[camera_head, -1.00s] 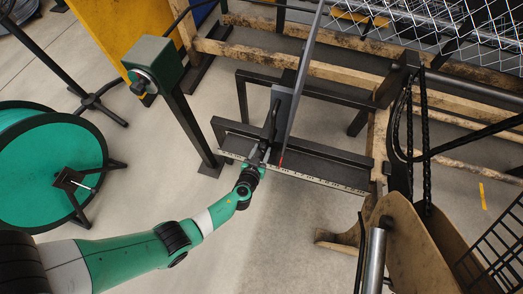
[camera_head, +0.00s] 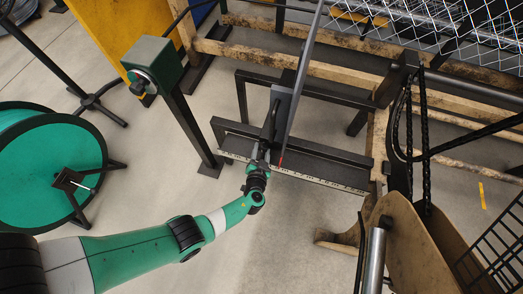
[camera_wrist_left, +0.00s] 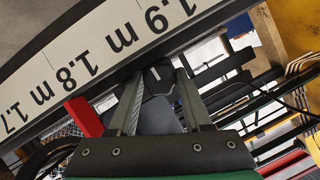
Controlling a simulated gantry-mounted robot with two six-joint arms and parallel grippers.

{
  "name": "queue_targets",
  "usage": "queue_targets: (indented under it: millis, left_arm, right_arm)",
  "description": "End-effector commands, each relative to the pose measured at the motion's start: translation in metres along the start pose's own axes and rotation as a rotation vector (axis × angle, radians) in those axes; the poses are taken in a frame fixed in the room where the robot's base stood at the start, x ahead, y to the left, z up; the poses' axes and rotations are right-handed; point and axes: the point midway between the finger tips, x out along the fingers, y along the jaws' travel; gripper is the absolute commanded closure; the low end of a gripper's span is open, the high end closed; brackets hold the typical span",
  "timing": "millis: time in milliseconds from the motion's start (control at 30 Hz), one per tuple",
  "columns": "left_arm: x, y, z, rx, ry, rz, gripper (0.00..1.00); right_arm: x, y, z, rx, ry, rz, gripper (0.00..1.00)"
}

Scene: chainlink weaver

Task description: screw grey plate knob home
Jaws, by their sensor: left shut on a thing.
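The grey plate (camera_head: 282,100) stands upright at the dark bar with the measuring scale (camera_head: 322,181). My left gripper (camera_head: 262,160) is at the plate's lower front end, just left of a small red pointer (camera_head: 281,162). In the left wrist view the gripper (camera_wrist_left: 160,92) is shut on a dark knob (camera_wrist_left: 157,80) between its two fingers. The knob's far side is hidden, and its thread cannot be seen. The red pointer (camera_wrist_left: 84,118) and the scale (camera_wrist_left: 120,38), reading about 1.7 to 1.9 m upside down, also show there. My right gripper is not in view.
A green box on a post (camera_head: 153,65) stands left of the bar. A green wire reel (camera_head: 48,165) is at the far left. A wooden-sided frame (camera_head: 425,245) and hanging black cables are at the right. Chain-link mesh (camera_head: 430,25) lies at the back. The floor in front is clear.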

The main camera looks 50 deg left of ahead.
Motion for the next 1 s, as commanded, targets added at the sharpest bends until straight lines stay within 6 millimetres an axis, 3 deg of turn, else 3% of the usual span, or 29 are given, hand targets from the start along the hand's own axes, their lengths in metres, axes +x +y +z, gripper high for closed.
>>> queue_targets:
  millis: [333,833,867,1000]
  left_arm:
    - [-0.0001,0.001,0.0,0.146,0.0,-0.059,1.0]
    - [-0.0002,0.0007,-0.0001,0.169,0.001,-0.07,1.0]
    - [-0.0002,0.0007,-0.0001,0.168,0.001,-0.07,0.49]
    - [-0.0001,0.0007,0.0,0.168,0.0,-0.07,0.24]
  right_arm:
    - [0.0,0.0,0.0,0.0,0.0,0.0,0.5]
    - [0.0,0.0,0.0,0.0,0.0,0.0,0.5]
    - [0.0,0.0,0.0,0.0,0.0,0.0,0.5]
    - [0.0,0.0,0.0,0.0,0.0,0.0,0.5]
